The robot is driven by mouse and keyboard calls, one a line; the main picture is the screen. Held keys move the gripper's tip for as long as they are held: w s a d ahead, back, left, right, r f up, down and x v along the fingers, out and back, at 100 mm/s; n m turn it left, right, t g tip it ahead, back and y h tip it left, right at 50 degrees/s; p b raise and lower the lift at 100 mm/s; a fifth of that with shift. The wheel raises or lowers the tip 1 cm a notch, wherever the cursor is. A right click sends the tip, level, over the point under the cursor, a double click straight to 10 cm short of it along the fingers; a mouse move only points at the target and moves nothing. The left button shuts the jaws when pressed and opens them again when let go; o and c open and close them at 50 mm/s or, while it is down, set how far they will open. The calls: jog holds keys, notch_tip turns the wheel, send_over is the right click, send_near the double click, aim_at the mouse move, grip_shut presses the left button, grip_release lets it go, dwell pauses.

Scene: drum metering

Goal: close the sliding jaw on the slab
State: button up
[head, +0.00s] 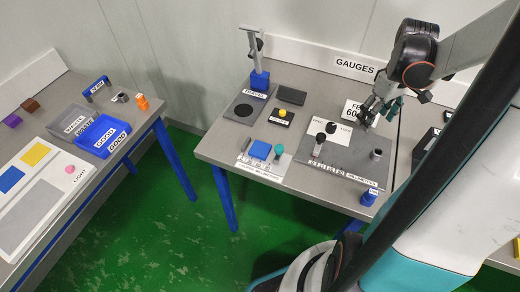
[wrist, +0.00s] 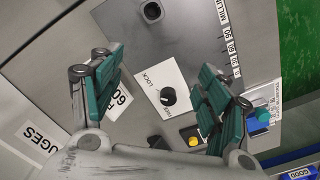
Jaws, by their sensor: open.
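The blue slab (head: 260,150) lies on the white caliper plate (head: 262,173) at the table's front left. A teal knob (head: 279,151), apparently on the sliding jaw, stands just right of the slab; whether the jaw touches it is too small to tell. A grey upright piece (head: 246,145) stands left of the slab. My gripper (head: 377,110) is open and empty, above the table's back right, well away from the caliper. Its spread fingers (wrist: 154,62) frame the wrist view.
A grey board with a white LOCK card (head: 341,129) and dark knob (head: 331,127) lies between my gripper and the caliper. A grey post (head: 319,143) stands on it.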

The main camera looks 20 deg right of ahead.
jog(key=shift+a, duration=0.1)
jog(key=c, duration=0.4)
jog(key=w+a+r, duration=0.1)
jog(key=a, duration=0.3)
jog(key=w+a+n, duration=0.1)
jog(key=w+a, duration=0.1)
jog(key=a, duration=0.2)
jog(key=w+a+r+n+p, duration=0.1)
jog(key=w+a, duration=0.1)
jog(key=a, duration=0.2)
jog(key=shift+w+r, duration=0.25)
jog(key=shift+r, duration=0.1)
jog(key=shift+c, duration=0.7)
notch_tip(320, 180, up, 2)
jog(key=r+n, duration=0.1)
jog(key=n, duration=0.2)
send_over(278, 148)
jog(key=f+b, duration=0.4)
jog(key=f, duration=1)
jog(key=shift+d+f, duration=0.15)
jog(key=shift+d, duration=0.05)
jog(key=c, duration=0.8)
jog(key=shift+a, duration=0.1)
